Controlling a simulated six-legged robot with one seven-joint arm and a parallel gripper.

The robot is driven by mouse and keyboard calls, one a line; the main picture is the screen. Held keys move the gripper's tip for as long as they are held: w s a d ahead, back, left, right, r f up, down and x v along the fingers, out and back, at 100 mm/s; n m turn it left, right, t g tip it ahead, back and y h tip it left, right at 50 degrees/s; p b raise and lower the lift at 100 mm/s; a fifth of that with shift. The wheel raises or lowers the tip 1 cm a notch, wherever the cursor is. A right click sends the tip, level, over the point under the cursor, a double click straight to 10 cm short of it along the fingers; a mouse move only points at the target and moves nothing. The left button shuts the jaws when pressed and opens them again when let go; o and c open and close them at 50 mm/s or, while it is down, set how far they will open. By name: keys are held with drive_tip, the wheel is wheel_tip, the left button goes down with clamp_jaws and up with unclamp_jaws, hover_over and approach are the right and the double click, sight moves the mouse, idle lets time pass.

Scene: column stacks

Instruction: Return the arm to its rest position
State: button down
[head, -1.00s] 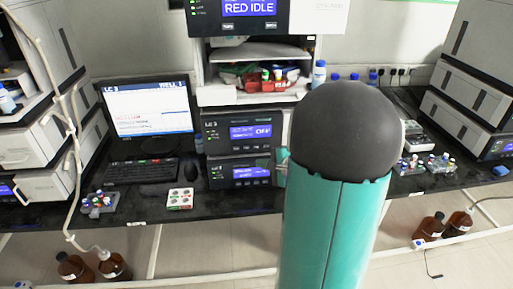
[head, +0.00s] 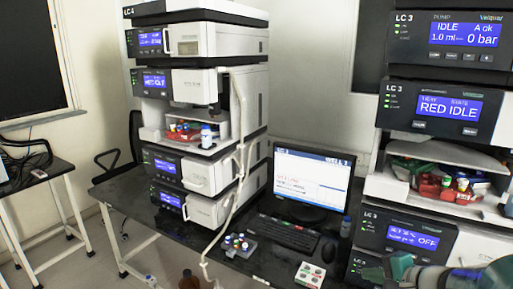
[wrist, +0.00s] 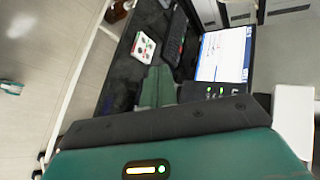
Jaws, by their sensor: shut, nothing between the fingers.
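My arm is teal and dark grey, and part of it shows at the bottom right corner of the head view, with my gripper (head: 374,270) pointing left there. It is in front of the lower part of the LC 3 stack, to the right of a small white tray of vials (head: 310,275). In the wrist view my gripper (wrist: 156,72) shows as two green fingers lying side by side, shut and empty. The tray also shows in the wrist view (wrist: 143,47), just beyond the fingertips. Most of the arm is outside the head view.
The LC 3 stack (head: 405,218) stands close behind my gripper. A monitor (head: 311,184), keyboard (head: 284,232) and vial rack (head: 239,245) are on the black bench to the left. The LC 4 stack (head: 208,150) stands farther left. Open floor lies beyond the bench.

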drive_tip(key=s+a+r+n+g, duration=0.1)
drive_tip(key=s+a+n+g, duration=0.15)
drive_tip(key=a, duration=0.35)
drive_tip(key=s+a+r+n+g, duration=0.2)
drive_tip(key=s+a+n, duration=0.15)
drive_tip(key=a, duration=0.35)
drive_tip(key=s+a+r+n+h, duration=0.3)
drive_tip(key=s+a+n+h, duration=0.1)
drive_tip(key=s+n, duration=0.4)
drive_tip(key=shift+s+r+n+h, duration=0.3)
drive_tip(key=shift+s+r+h, duration=0.05)
drive_tip(key=shift+s+h, duration=0.15)
